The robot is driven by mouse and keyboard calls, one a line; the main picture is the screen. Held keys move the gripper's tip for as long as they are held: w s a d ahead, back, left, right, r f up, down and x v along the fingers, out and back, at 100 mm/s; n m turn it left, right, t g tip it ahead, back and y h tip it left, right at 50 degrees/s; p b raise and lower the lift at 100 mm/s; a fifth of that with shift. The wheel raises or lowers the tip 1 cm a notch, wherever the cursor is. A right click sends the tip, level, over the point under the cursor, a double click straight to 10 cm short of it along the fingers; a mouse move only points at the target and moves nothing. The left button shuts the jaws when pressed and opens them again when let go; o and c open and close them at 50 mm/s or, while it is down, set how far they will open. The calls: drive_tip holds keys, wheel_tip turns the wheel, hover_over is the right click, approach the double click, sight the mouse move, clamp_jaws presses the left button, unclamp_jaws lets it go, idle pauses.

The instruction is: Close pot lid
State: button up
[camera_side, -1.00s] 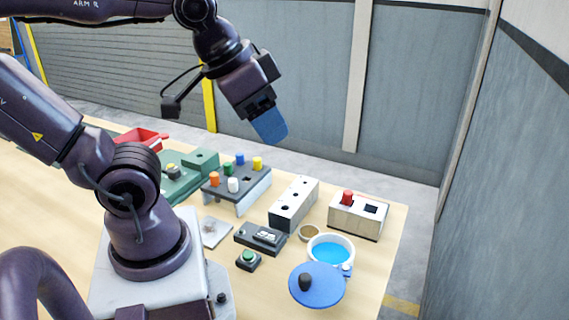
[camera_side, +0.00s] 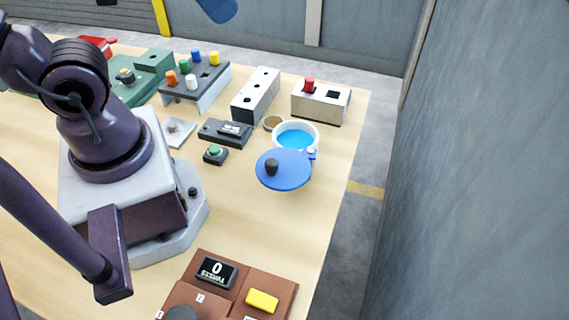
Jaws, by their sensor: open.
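The pot (camera_side: 297,134) stands near the right edge of the table, with a white rim and bright blue inside. Its round blue lid (camera_side: 290,178) with a black knob (camera_side: 271,166) is off the opening, on the near side of the pot. The lid overlaps the pot's near rim in this view, and a small white and blue fitting (camera_side: 312,153) sits where they meet.
Behind the pot are a small brown round dish (camera_side: 273,122), a grey block with holes (camera_side: 256,95) and a white box with a red knob (camera_side: 320,101). A black device (camera_side: 224,132) and a green button (camera_side: 214,154) lie left. A brown board (camera_side: 262,279) lies in front.

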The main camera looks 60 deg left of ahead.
drive_tip(key=shift+d+f, duration=0.1)
drive_tip(key=shift+d, duration=0.1)
drive_tip(key=c, duration=0.3)
drive_tip(key=w+d+f+m+g, duration=0.1)
drive_tip(key=d+f, duration=0.1)
drive_tip(key=w+d+f+m+g, duration=0.3)
drive_tip(key=d+f, duration=0.1)
drive_tip(key=d, duration=0.1)
drive_tip(key=shift+w+f+m+g, duration=0.1)
drive_tip(key=shift+w+m+g, duration=0.2)
drive_tip(key=shift+w, duration=0.1)
clamp_jaws()
drive_tip(key=w+d+f+m+g+y, duration=0.3)
drive_tip(key=d+f+m, duration=0.3)
drive_tip(key=d+f, duration=0.3)
drive_tip(key=m, duration=0.2)
hover_over(277, 176)
drive_tip(key=w+d, duration=0.2)
drive_tip(key=d, duration=0.1)
drive_tip(key=shift+y, duration=0.4)
drive_tip(key=f, duration=0.9)
drive_tip(key=shift+s, duration=0.25)
drive_tip(key=shift+s+a, duration=0.25)
drive_tip(key=shift+a, duration=0.3)
